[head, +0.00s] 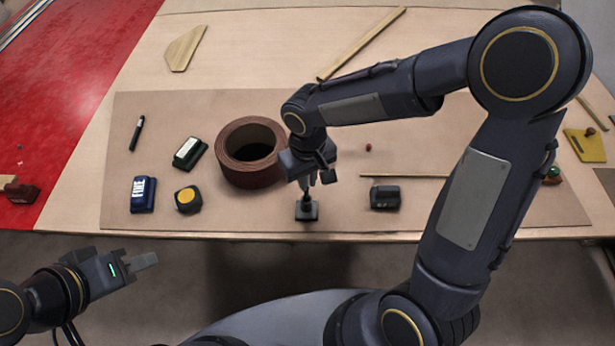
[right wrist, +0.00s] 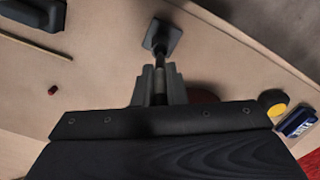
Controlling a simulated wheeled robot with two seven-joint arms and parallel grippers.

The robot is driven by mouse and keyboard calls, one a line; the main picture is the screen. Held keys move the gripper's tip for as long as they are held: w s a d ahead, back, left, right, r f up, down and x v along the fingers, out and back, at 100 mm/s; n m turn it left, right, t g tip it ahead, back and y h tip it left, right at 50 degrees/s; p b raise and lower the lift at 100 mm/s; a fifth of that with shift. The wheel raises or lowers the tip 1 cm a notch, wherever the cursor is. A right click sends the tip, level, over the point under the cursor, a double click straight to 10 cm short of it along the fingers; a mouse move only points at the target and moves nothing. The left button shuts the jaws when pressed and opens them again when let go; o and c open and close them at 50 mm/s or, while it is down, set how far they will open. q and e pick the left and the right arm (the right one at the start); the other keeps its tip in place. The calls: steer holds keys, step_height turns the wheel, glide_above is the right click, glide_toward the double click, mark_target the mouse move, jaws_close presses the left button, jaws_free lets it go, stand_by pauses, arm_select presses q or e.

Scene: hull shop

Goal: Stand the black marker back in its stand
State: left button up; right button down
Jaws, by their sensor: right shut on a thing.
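My right gripper (head: 310,184) points down over the small black stand (head: 306,209) near the front edge of the mat. It is shut on a slim dark rod that appears to be the black marker (right wrist: 160,60). In the right wrist view, the rod runs from between the fingers (right wrist: 159,85) to the stand's square base (right wrist: 165,36). I cannot tell whether its end is inside the stand or just above it. Another dark pen (head: 137,133) lies at the mat's left. My left gripper (head: 141,264) is empty in front of the table; its finger gap is unclear.
A brown roll (head: 248,153) stands close left of my right gripper. A dark block (head: 385,197) lies right of the stand. The mat's back middle is mostly clear.

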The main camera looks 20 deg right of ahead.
mark_target(307, 194)
steer(key=shift+f+b, duration=1.7)
steer(key=shift+b, duration=0.05)
stand_by(3.2)
steer(key=c, duration=1.4)
jaws_free()
step_height(307, 194, up, 8)
steer(key=shift+f, duration=0.1)
